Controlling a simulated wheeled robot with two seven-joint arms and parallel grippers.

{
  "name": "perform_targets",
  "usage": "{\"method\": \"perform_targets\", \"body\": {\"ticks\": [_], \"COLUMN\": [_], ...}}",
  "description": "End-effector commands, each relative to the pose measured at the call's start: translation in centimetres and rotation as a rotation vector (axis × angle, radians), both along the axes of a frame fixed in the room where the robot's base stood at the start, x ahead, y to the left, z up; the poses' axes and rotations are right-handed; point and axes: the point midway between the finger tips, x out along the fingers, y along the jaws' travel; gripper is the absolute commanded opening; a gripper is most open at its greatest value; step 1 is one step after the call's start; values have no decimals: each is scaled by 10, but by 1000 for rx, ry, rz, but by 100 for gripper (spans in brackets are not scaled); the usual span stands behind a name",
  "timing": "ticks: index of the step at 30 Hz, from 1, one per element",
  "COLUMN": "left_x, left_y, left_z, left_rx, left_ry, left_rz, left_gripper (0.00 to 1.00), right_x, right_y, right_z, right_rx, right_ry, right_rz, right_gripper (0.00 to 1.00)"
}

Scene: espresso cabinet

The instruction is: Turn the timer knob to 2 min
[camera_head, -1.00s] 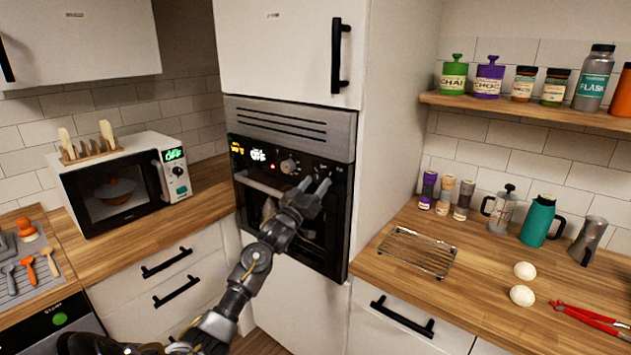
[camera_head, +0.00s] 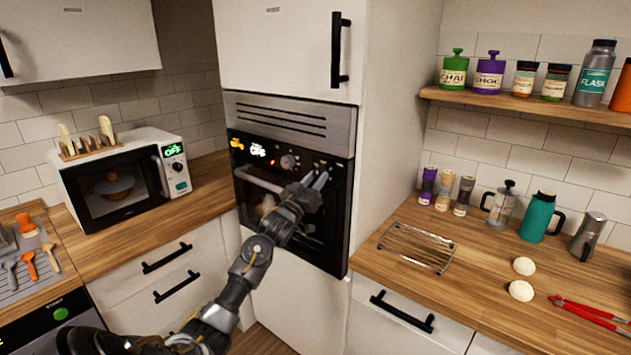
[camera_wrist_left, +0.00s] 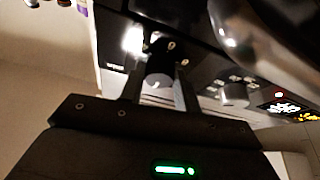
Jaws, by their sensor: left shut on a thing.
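The built-in oven's black control panel (camera_head: 252,141) has a knob (camera_head: 289,162) in its middle; that knob also shows in the wrist view (camera_wrist_left: 235,95). My left gripper (camera_head: 317,180) is at the right part of the panel. In the wrist view its fingers (camera_wrist_left: 160,88) are shut around a second, right-hand oven knob (camera_wrist_left: 158,74). In the head view my gripper covers most of that knob. The knob's label and setting cannot be read. My right gripper is not in view.
The oven door handle (camera_head: 258,180) runs below the panel. A microwave (camera_head: 120,185) stands left. The right counter holds a wire rack (camera_head: 418,247) and eggs (camera_head: 521,291).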

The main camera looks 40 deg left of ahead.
Motion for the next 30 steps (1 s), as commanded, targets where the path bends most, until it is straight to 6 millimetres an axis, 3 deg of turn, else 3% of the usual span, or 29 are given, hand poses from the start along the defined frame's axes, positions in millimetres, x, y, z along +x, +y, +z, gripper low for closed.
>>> {"method": "perform_targets", "body": {"ticks": [8,30], "left_x": [0,-1], "left_y": [3,9], "left_z": [-3,1], "left_rx": [165,818], "left_ry": [5,17], "left_rz": [1,2], "left_gripper": [9,9], "right_x": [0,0], "right_y": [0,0], "right_z": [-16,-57], "right_rx": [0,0], "right_ry": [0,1], "right_rz": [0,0], "right_gripper": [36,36]}}
